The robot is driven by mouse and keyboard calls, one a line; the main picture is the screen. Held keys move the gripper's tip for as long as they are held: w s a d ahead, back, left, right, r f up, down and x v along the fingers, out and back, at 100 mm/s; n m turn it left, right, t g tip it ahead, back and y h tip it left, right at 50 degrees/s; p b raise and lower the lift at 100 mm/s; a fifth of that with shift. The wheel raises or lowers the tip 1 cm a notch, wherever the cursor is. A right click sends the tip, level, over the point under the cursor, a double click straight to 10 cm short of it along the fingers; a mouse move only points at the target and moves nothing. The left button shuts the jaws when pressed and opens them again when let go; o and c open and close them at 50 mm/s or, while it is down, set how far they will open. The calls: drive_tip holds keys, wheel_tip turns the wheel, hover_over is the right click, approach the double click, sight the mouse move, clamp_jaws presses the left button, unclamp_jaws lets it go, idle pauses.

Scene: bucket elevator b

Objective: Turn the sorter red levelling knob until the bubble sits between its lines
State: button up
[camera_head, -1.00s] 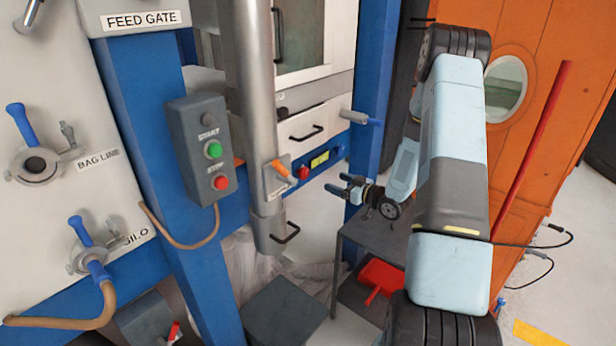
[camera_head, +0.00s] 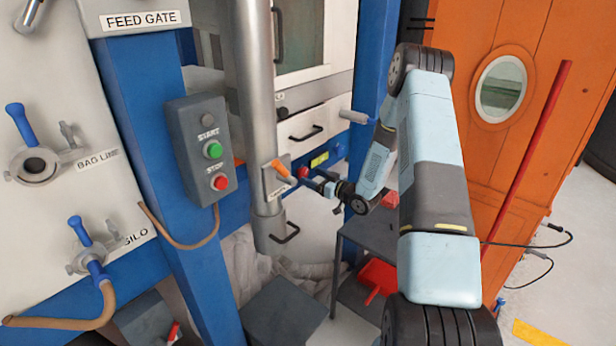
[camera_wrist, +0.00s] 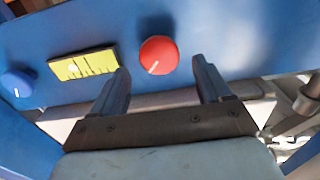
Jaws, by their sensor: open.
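The red levelling knob (camera_wrist: 158,55) is on a blue panel in the wrist view, ahead of my gripper (camera_wrist: 156,80) and roughly between its fingertips. The knob has a pale pointer line slanting to lower left. My gripper's two fingers are open and apart, with nothing between them. The yellow level vial (camera_wrist: 85,65) with dark lines sits left of the knob. In the head view the yellow vial (camera_head: 319,160) and red knob (camera_head: 303,172) show small, with my gripper (camera_head: 312,180) close beside the knob.
A blue knob (camera_wrist: 17,84) is left of the vial. In the head view, a grey pipe with an orange-handled valve (camera_head: 281,169) stands just left of my gripper. A grey table (camera_head: 372,229) is below my arm. An orange door (camera_head: 530,130) is at right.

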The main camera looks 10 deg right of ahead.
sight(304, 174)
drive_tip(key=shift+x, duration=1.5)
drive_tip(key=shift+c, duration=0.4)
drive_tip(key=c, duration=0.9)
drive_tip(key=shift+a, duration=0.15)
